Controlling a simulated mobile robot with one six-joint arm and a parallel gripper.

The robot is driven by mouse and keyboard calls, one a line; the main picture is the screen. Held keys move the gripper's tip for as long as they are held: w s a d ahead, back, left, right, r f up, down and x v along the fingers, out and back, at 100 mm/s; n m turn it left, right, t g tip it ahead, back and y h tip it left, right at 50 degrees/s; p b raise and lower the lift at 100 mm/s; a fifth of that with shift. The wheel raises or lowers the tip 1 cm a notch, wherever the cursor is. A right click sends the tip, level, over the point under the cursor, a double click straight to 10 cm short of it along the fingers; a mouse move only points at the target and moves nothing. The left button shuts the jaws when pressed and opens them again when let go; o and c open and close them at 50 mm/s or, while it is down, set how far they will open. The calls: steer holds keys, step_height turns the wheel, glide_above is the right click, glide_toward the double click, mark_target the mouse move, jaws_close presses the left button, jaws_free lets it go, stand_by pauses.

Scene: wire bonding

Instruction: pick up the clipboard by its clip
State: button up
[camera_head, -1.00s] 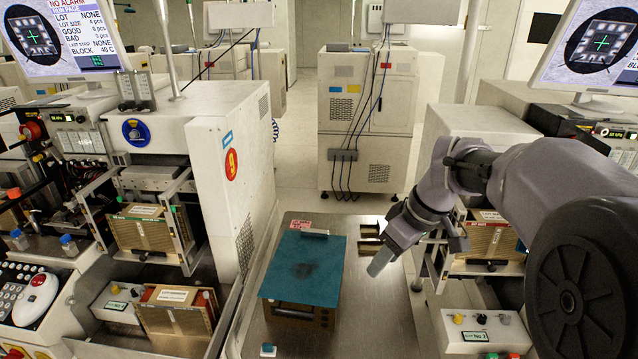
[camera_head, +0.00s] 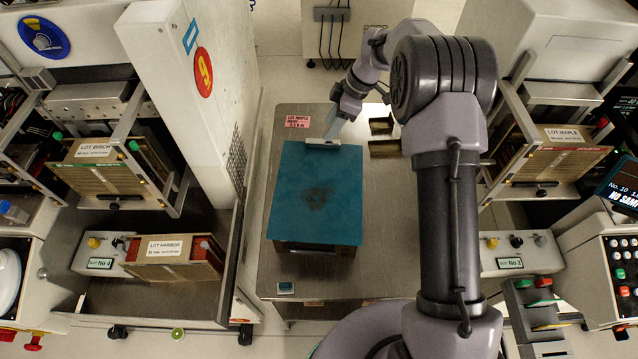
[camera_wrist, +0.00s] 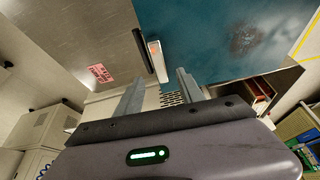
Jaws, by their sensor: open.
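The teal clipboard (camera_head: 313,190) with a dark smudge lies flat on top of a dark brown box (camera_head: 305,247) on the steel table. Its pale metal clip (camera_head: 318,144) is at the far edge. The clipboard (camera_wrist: 215,35) fills the upper right of the wrist view, and its clip (camera_wrist: 157,62) lies just beyond my fingertips. My gripper (camera_head: 333,132) is at the clip in the head view. In the wrist view my gripper (camera_wrist: 160,82) is open and empty, its two fingers spread towards the clip. I cannot tell whether they touch it.
A pink lot label (camera_head: 297,121) lies left of the clip on the steel table (camera_head: 375,215). Small dark open blocks (camera_head: 382,148) stand right of the clipboard. A tall white machine wall (camera_head: 195,100) borders the left side.

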mark_target(324, 141)
steer(key=x, duration=0.2)
steer(key=b+x, duration=0.1)
steer(key=x, duration=0.1)
steer(key=b+x, duration=0.1)
steer(key=x, duration=0.1)
steer(key=shift+s+d+f, duration=0.1)
steer(key=shift+d+f, duration=0.05)
steer(key=shift+d, duration=0.15)
steer(key=shift+f+b, duration=0.2)
steer(key=shift+b, duration=0.2)
jaws_close()
